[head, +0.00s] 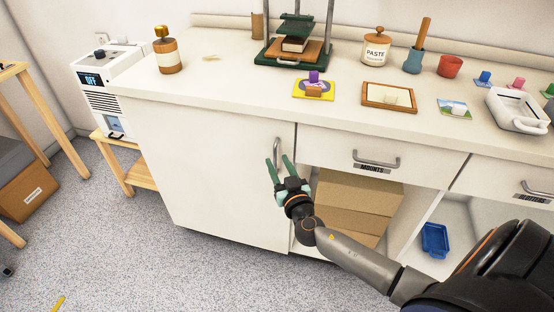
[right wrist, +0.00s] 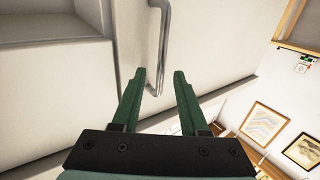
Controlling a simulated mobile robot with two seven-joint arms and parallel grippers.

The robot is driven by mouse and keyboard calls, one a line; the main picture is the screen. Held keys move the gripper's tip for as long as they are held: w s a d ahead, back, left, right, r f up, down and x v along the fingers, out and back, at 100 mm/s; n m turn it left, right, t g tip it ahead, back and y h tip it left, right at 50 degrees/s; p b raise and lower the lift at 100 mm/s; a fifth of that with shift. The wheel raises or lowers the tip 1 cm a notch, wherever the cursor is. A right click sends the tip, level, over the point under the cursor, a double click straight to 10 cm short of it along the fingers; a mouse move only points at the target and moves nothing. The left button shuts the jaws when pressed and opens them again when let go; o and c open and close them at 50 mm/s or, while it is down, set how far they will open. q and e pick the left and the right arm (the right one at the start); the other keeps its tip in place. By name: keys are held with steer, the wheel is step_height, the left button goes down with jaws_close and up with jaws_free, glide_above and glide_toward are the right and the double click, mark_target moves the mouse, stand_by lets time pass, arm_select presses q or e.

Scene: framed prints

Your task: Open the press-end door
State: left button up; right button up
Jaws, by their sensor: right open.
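The press-end door (head: 210,170) is the white cabinet door below the counter's left part, under the green press (head: 293,45). It is shut. Its upright metal handle (head: 277,152) is near the door's right edge, and it also shows in the right wrist view (right wrist: 160,45). My right gripper (head: 280,161) is open, its green fingers at the handle's lower part. In the right wrist view the handle's lower end lies between the open fingertips (right wrist: 158,75); I cannot tell whether they touch it. My left gripper is not in view.
Right of the door are a drawer labelled MOUNTS (head: 376,160) and an open bay with cardboard boxes (head: 355,195). A wooden stool (head: 140,176) with a white machine (head: 105,88) stands left of the cabinet. The floor (head: 130,250) before the door is clear.

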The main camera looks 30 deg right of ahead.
steer(key=shift+x, duration=0.85)
jaws_close()
stand_by(0.9)
